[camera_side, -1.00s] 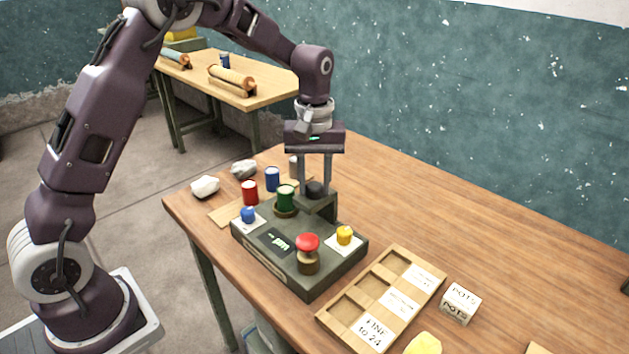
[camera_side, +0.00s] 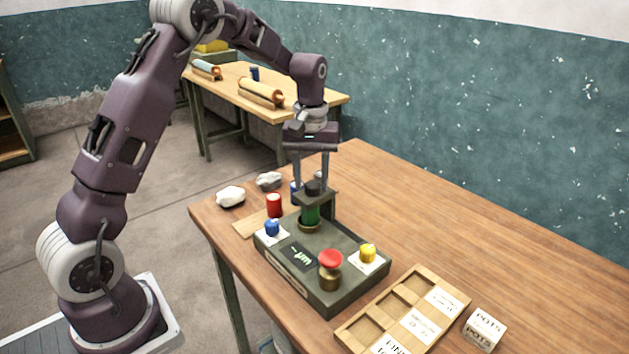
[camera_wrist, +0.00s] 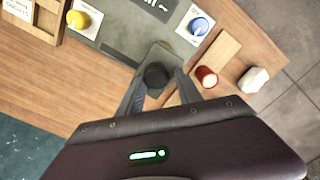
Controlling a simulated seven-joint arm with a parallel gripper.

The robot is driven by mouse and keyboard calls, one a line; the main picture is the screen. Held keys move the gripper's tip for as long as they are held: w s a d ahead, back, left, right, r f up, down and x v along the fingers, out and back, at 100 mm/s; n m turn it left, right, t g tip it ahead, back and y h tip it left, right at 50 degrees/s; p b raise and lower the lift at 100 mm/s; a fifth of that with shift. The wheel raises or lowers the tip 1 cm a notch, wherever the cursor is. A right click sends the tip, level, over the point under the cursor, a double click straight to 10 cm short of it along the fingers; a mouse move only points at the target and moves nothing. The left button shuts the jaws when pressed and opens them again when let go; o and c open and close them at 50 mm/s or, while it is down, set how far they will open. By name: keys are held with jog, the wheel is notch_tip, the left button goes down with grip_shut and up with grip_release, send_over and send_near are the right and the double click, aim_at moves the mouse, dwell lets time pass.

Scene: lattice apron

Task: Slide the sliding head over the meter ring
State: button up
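The sliding head (camera_side: 328,195) is a dark plate on a bracket with a black knob (camera_side: 313,187) on top. In the side view its plate sits above a green cylinder (camera_side: 309,214), which stands on the brass meter ring (camera_side: 309,228) of the dark green meter base (camera_side: 350,300). My gripper (camera_side: 311,183) is open, pointing down, with a finger on either side of the knob. In the wrist view the knob (camera_wrist: 155,76) is close to the left finger, with a gap at the right.
The base carries a display (camera_side: 298,257), a red button (camera_side: 331,260), a blue knob (camera_side: 272,228) and a yellow knob (camera_side: 368,253). A red cylinder (camera_side: 274,205) and white stones (camera_side: 231,196) stand behind.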

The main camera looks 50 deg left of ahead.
jog(key=shift+o, duration=1.2)
jog(key=shift+d, duration=0.1)
notch_tip(320, 180, up, 7)
jog(key=s+d+r+m+t, duration=0.1)
jog(key=s+d+r+m, duration=0.1)
jog(key=s+d+r, duration=0.4)
jog(key=s+d+r+m+t, duration=0.2)
jog(key=s+r, duration=0.2)
jog(key=s, duration=0.3)
jog(key=s+d+f+m+t, duration=0.1)
jog(key=s+d+f+m, duration=0.1)
jog(key=s, duration=0.6)
jog(key=s+d+f+m+t, duration=0.1)
jog(key=s+m, duration=0.2)
jog(key=s, duration=0.5)
jog(key=shift+d+f, duration=0.35)
